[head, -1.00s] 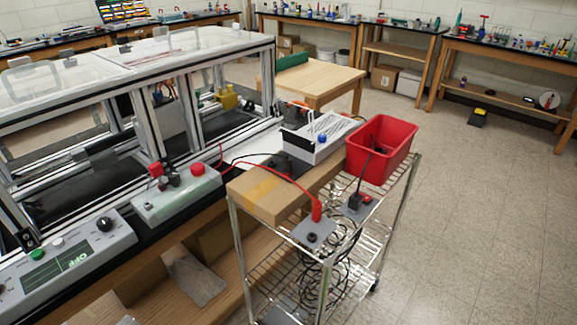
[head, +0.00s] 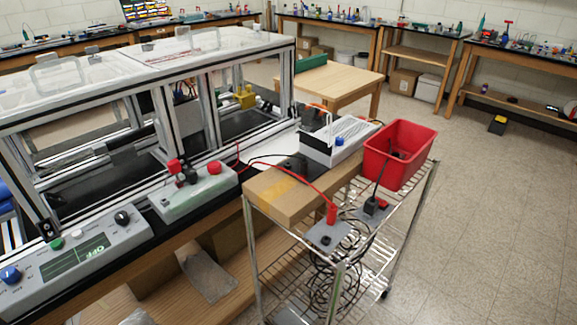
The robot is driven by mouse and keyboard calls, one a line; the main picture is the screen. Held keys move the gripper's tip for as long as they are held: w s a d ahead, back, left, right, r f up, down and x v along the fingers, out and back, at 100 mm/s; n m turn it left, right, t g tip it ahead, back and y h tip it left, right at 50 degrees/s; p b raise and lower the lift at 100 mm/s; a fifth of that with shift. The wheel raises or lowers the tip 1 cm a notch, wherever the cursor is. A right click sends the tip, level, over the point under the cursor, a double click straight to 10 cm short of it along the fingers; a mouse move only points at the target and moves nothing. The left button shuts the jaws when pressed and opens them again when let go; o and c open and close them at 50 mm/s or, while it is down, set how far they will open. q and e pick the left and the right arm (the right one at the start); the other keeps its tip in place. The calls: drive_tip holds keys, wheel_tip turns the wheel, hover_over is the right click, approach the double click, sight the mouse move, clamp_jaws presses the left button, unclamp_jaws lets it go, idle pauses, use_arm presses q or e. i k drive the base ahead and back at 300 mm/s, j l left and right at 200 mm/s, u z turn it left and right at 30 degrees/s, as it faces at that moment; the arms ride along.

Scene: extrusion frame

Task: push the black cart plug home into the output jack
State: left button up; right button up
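A grey-green box (head: 195,190) on the bench has a red knob, a red plug (head: 173,166) and black plug or jack parts (head: 188,176) beside it. I cannot tell how deep any plug sits. On the wire cart, a grey plate (head: 328,233) holds an upright red plug (head: 331,213) with a red lead and a black round socket (head: 325,240). A second grey plate holds a black plug-like part (head: 371,205) with a black lead rising toward the red bin, next to a small red part. Neither of my grippers is in view.
Open floor lies right.

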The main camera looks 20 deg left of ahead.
sight(304, 162)
drive_tip(key=i+l+u, duration=0.1)
drive_tip(key=u, duration=0.25)
drive_tip(key=i+l+u, duration=0.1)
drive_tip(key=l+u, duration=0.55)
drive_tip(key=i+l, duration=0.1)
drive_tip(key=l, duration=0.4)
drive_tip(key=i+l+u, duration=0.15)
drive_tip(key=l, duration=0.8)
drive_tip(key=i+l+u, duration=0.15)
drive_tip(key=l, duration=0.35)
